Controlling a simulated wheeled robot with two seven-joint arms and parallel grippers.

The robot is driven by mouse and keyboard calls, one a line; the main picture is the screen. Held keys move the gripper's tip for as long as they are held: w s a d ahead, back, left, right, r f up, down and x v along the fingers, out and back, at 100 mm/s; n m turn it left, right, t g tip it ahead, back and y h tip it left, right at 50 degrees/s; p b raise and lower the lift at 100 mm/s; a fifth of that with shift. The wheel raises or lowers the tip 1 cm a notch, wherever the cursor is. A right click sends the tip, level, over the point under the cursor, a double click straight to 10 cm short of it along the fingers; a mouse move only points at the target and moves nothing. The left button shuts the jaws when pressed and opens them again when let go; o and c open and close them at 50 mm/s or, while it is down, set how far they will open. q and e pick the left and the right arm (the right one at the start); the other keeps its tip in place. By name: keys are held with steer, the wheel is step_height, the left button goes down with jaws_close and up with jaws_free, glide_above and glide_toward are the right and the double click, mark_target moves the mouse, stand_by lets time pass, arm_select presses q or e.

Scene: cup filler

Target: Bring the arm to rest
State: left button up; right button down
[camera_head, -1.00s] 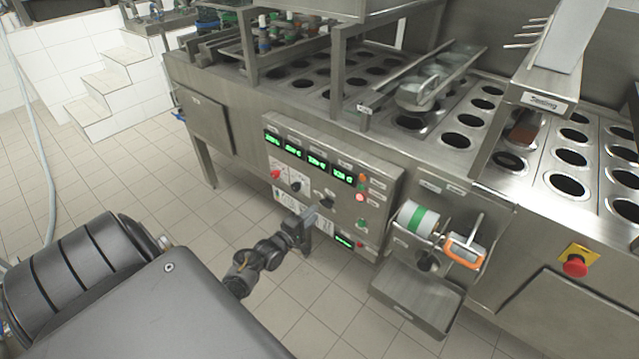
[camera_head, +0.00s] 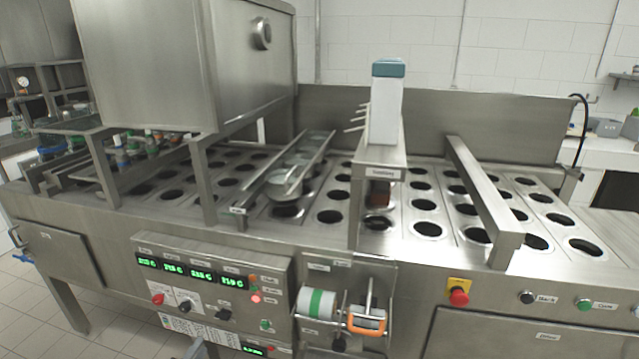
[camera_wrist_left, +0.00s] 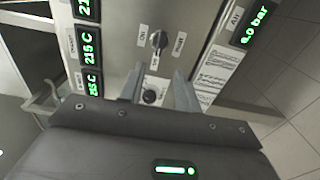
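My left gripper (camera_wrist_left: 158,88) shows in the left wrist view with its two fingers apart and nothing seen held between them. A black knob (camera_wrist_left: 150,97) on the control panel shows behind the gap; I cannot tell whether the fingers touch it. A selector switch (camera_wrist_left: 158,40) is just beyond the fingertips in that picture. In the head view only a small grey part of the left gripper (camera_head: 204,349) shows at the bottom edge, in front of the control panel (camera_head: 280,272). My right gripper is not in view.
The steel filling machine (camera_head: 420,270) spans the head view. A tape roll (camera_head: 316,303) and an orange-framed device (camera_head: 367,322) stick out right of the panel. A red emergency button (camera_head: 459,296) is farther right. Tiled floor (camera_head: 110,335) is clear at lower left.

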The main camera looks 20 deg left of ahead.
arm_select(q)
steer(key=s+d+f+m+g, duration=0.3)
steer(key=s+f+m, duration=0.1)
steer(key=f, duration=0.4)
steer(key=s+d+f+m+g, duration=0.25)
steer(key=s+f+m, duration=0.2)
steer(key=f, duration=0.45)
steer(key=s+d+f+m+g, duration=0.25)
steer(key=f+m+g, duration=0.2)
steer(key=f, duration=0.35)
steer(key=s+d+f+m+g, duration=0.2)
steer(key=s+d+f, duration=0.1)
steer(key=s, duration=0.7)
steer(key=s+d+f+m+g, duration=0.2)
steer(key=s+f, duration=0.3)
steer(key=s, duration=0.5)
steer(key=s+d+f+m+g, duration=0.3)
steer(key=s+d+f+m, duration=0.1)
steer(key=s, duration=0.7)
steer(key=shift+d+f, duration=0.15)
steer(key=shift+d, duration=0.25)
